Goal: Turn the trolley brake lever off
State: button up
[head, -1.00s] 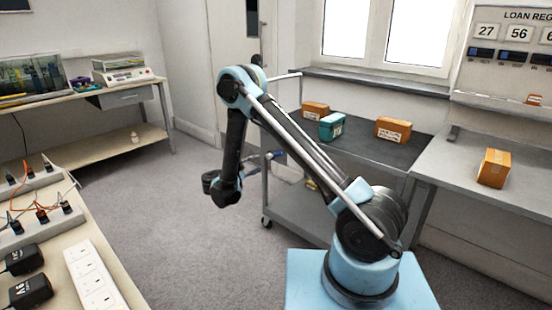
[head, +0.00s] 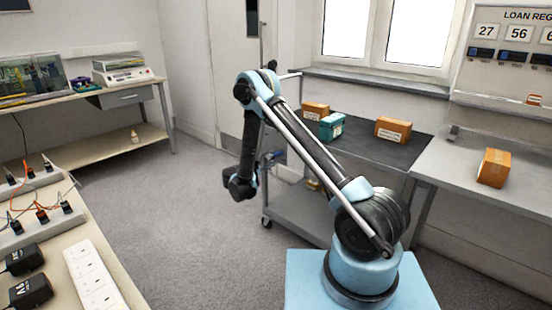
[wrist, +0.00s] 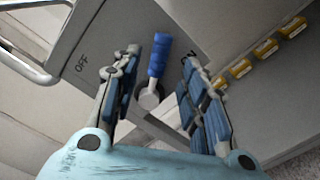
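The brake lever (wrist: 157,58) has a ribbed blue handle and a pale round pivot, and sits on the grey trolley panel (wrist: 110,28) in the wrist view. The word OFF is printed on the panel to its left. My gripper (wrist: 159,62) is open, with one blue-padded finger on each side of the lever; contact is not clear. In the head view the trolley (head: 300,212) stands behind my arm, and a small blue part, probably the lever, shows beside my wrist.
Two orange boxes (head: 393,130) (head: 315,111) and a teal box (head: 332,127) stand on the trolley top. Several yellow items (wrist: 265,47) show at the right of the wrist view. A bench with a white socket strip (head: 90,278) is at left. The floor between is clear.

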aim_at(277, 155)
jog(key=x, duration=0.5)
jog(key=shift+w+d, duration=0.15)
jog(key=shift+w, duration=0.1)
grip_shut()
